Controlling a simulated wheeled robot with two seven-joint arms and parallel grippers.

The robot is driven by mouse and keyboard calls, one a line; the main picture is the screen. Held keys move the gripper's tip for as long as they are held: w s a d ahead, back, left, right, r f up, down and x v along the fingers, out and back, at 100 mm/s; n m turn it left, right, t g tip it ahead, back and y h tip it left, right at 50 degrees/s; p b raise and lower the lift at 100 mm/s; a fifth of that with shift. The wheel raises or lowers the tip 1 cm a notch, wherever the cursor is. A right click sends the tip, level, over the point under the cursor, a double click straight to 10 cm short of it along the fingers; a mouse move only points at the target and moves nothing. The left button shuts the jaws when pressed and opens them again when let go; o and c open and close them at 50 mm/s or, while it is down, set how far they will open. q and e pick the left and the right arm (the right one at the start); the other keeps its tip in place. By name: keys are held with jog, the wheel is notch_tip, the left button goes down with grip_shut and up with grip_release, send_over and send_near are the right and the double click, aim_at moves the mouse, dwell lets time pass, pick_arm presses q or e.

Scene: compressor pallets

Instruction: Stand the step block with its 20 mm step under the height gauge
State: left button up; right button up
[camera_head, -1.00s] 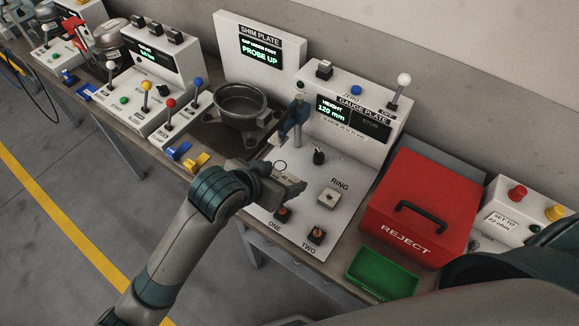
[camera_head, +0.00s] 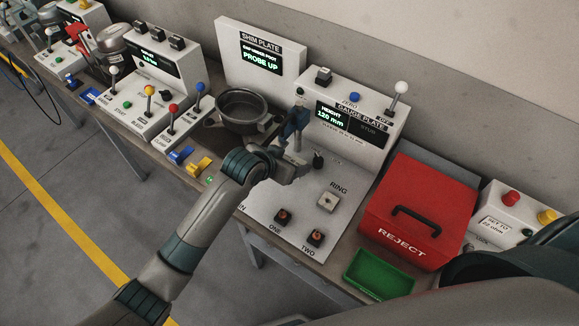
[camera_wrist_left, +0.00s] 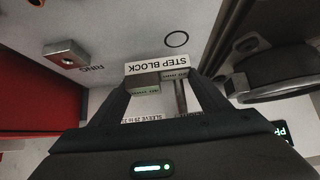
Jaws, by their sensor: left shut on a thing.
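My left gripper (camera_head: 296,166) is over the gauge plate, close in front of the blue height gauge (camera_head: 294,122). It is shut on the step block, whose stepped grey faces (camera_wrist_left: 145,83) show between the fingers in the left wrist view. A white strip reading STEP BLOCK (camera_wrist_left: 158,65) shows upside down at its far edge. The small step labels are too blurred to read. In the head view the gripper hides most of the block, so I cannot tell whether it touches the plate or is under the gauge.
A metal bowl-like part (camera_head: 243,108) stands close left of the gauge. The red REJECT box (camera_head: 418,205) and green tray (camera_head: 378,274) are at right.

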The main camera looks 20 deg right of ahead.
dwell(0.3)
pick_arm(q)
jog(key=shift+f, duration=0.15)
notch_tip(320, 180, down, 3)
jog(key=shift+r+p, duration=0.2)
jog(key=shift+p, duration=0.55)
jog(key=shift+f, duration=0.45)
jog(key=shift+f, duration=0.1)
jog(key=o, duration=1.9)
jog(key=shift+f, duration=0.1)
jog(key=shift+o, duration=0.2)
jog(key=b+v, duration=0.2)
jog(key=v, duration=1)
